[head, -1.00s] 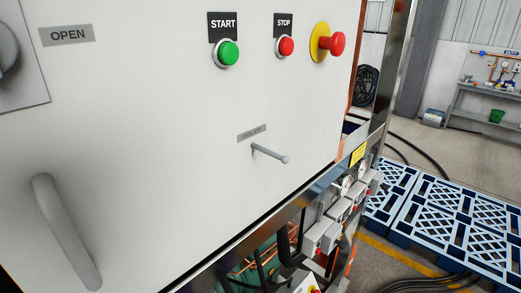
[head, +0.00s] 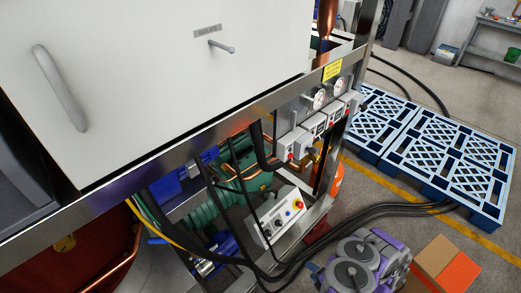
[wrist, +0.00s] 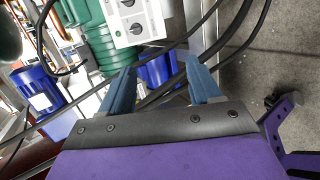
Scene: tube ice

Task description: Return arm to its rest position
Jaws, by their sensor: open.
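My gripper (wrist: 160,80) shows in the wrist view with its two blue fingers spread apart and nothing between them. Behind the fingers are black cables and part of a blue motor. A grey control box (wrist: 135,22) with dark knobs is beyond them, near the top. In the head view, my folded grey and purple arm (head: 362,262) is low at the bottom right, in front of the machine. The fingers are not clear in that view.
The white cabinet (head: 170,90) has a grey handle (head: 60,88) and a small lever (head: 222,47). Black cables (head: 370,212) run across the floor near my arm. A cardboard box (head: 432,256) is at lower right.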

